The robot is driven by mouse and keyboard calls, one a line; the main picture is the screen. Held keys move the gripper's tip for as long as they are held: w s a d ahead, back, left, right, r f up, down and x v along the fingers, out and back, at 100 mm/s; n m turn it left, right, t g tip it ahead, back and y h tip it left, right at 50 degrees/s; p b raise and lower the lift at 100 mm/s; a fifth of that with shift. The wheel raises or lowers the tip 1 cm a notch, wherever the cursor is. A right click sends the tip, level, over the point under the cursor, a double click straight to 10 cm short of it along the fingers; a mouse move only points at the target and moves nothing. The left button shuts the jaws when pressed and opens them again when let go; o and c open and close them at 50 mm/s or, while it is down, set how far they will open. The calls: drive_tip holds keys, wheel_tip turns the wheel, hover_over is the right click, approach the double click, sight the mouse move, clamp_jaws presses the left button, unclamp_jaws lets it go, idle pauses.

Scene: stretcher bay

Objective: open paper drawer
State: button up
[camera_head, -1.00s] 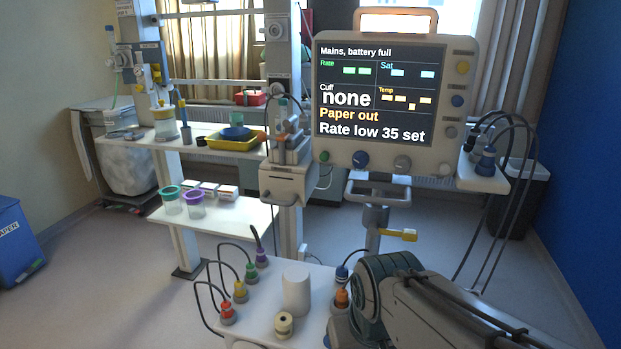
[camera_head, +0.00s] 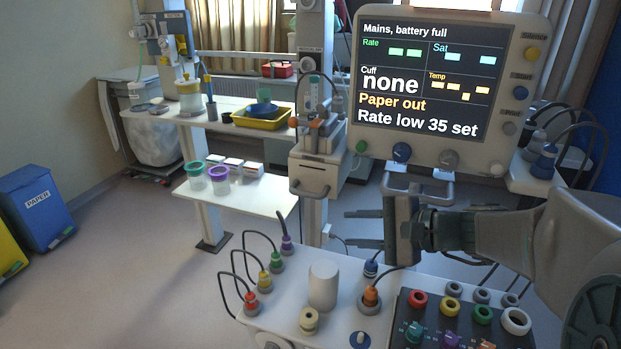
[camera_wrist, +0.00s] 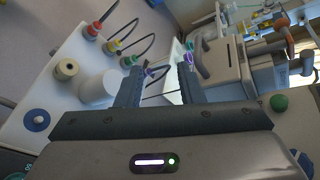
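The white box-shaped unit (camera_head: 316,174), likely holding the paper drawer, is on the post left of the monitor (camera_head: 447,85), which reads "Paper out". Its front has a slot and a small handle low down and looks shut. It also shows in the wrist view (camera_wrist: 223,70), at the upper right. My gripper (camera_head: 350,228) is open and empty, right of and below the unit, clear of it and pointing left. In the wrist view its two fingers (camera_wrist: 162,62) stand apart with nothing between them.
Below my gripper is a white trolley top (camera_head: 290,265) with coloured plugs, cables and a white cylinder (camera_head: 323,286). A dark panel of coloured knobs (camera_head: 460,325) stands at the front right. A shelf with cups (camera_head: 240,190) is left of the unit. A blue PAPER bin (camera_head: 38,207) stands far left.

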sight(319, 197)
drive_tip(key=w+d+r+m+t, duration=0.2)
drive_tip(key=w+t, duration=0.1)
drive_tip(key=w, duration=0.1)
drive_tip(key=shift+g+y, duration=0.3)
drive_tip(key=p+x, duration=0.1)
drive_tip(key=x, duration=0.5)
drive_tip(key=p+x, duration=0.1)
drive_tip(key=x, duration=0.6)
drive_tip(key=shift+s+a+r, duration=0.15)
drive_tip(key=shift+a, duration=0.15)
clamp_jaws()
